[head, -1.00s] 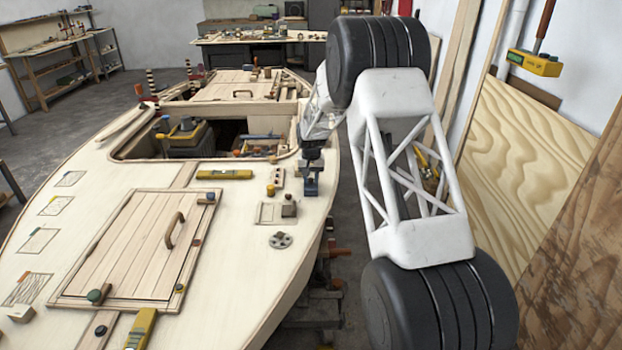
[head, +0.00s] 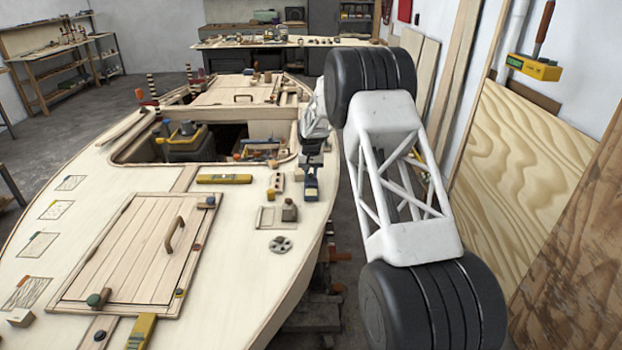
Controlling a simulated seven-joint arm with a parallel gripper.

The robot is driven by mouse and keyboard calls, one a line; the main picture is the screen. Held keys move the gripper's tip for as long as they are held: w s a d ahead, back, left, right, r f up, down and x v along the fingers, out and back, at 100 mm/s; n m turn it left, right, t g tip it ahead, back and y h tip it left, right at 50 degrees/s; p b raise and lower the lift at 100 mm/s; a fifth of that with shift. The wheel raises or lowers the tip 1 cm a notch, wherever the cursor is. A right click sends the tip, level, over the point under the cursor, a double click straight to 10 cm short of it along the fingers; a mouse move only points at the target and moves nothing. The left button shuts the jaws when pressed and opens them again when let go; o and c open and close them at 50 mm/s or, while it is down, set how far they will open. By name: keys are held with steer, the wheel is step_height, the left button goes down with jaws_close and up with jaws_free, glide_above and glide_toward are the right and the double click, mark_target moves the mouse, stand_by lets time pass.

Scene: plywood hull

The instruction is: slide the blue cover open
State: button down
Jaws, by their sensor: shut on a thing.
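The blue cover (head: 311,188) is a small dark blue piece on the right side of the pale plywood deck, near the hull's edge. My gripper (head: 312,166) is small in the head view. It points down at the far end of the blue cover and is shut on it. The fingertips and the exact grip are too small to make out, and my gripper hides part of the cover's far end.
A beige block with holes (head: 276,182) and a square plate with a grey knob (head: 289,212) lie just left of the cover. A yellow level (head: 224,179) lies further left. The open cockpit (head: 224,138) is behind. The hull drops off to the right.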

mark_target(311, 174)
steer(key=c, duration=1)
jaws_free()
steer(key=shift+r, duration=0.1)
steer(key=shift+r, duration=3.8)
